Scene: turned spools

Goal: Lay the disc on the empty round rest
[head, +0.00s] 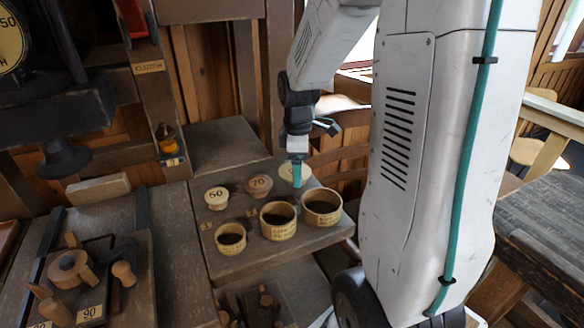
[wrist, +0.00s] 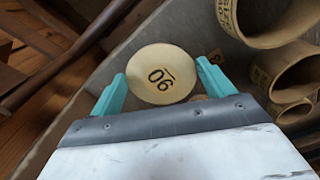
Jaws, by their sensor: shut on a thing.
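A pale round disc marked 90 (wrist: 158,74) sits between the two teal fingers of my gripper (wrist: 160,88) in the wrist view, one finger at each side of its edge. In the head view my gripper (head: 297,176) is at the back right of a wooden shelf, and the pale disc (head: 286,171) shows partly behind its fingers. My gripper is shut on the disc. I cannot tell whether the disc touches anything below. No empty round rest can be made out; the spot under the disc is hidden.
Discs marked 50 (head: 216,196) and 70 (head: 258,185) stand in a row left of my gripper. Three open wooden cups, left (head: 230,239), middle (head: 278,221) and right (head: 321,207), stand in front on the shelf (head: 285,255). A bench with wooden fittings (head: 68,266) is at left.

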